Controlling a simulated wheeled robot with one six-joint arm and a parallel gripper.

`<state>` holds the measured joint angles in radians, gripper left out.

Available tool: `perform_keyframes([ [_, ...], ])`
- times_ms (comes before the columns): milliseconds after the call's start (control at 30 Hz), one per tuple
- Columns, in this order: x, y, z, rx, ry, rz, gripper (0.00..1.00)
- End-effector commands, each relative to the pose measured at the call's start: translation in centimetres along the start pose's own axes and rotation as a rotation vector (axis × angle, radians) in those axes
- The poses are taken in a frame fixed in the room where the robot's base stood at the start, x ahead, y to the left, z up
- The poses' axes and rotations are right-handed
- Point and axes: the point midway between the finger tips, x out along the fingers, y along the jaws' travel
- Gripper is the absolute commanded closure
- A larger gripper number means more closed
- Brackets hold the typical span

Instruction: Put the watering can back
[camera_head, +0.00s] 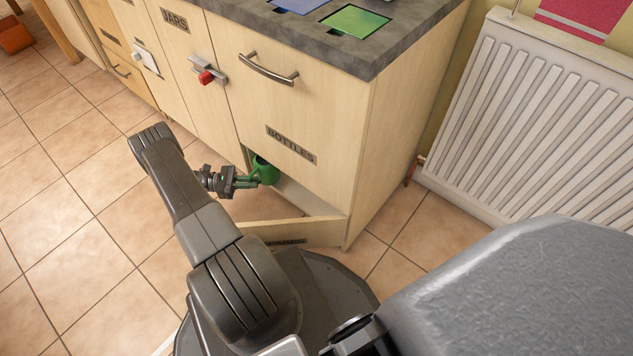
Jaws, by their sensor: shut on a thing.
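The green watering can (266,170) is at the opening of the low compartment under the door marked BOTTLES (290,145). Its lower part and far side are partly hidden by my gripper and the cabinet front. My gripper (250,179) reaches in from the left and is shut on the watering can. The low compartment's flap (300,233) stands open, angled out from the cabinet. I cannot tell whether the can touches the compartment floor.
The cabinet side (400,130) is at the right, with a white radiator (530,120) beyond it. A red knob (206,77) and metal handle (268,70) stick out from the cabinet front. Tiled floor (70,230) is clear at the left.

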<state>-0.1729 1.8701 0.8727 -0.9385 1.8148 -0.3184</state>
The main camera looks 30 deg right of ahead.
Motion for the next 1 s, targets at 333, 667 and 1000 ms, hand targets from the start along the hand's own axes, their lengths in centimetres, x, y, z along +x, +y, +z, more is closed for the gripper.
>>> perform_keyframes([
  [333,7.4,0.0,0.0,-0.002,-0.002,-0.007,1.00],
  [667,14.8,0.0,0.0,0.000,-0.002,-0.003,1.00],
  [1000,17.7,0.0,0.0,0.000,-0.001,-0.004,1.00],
])
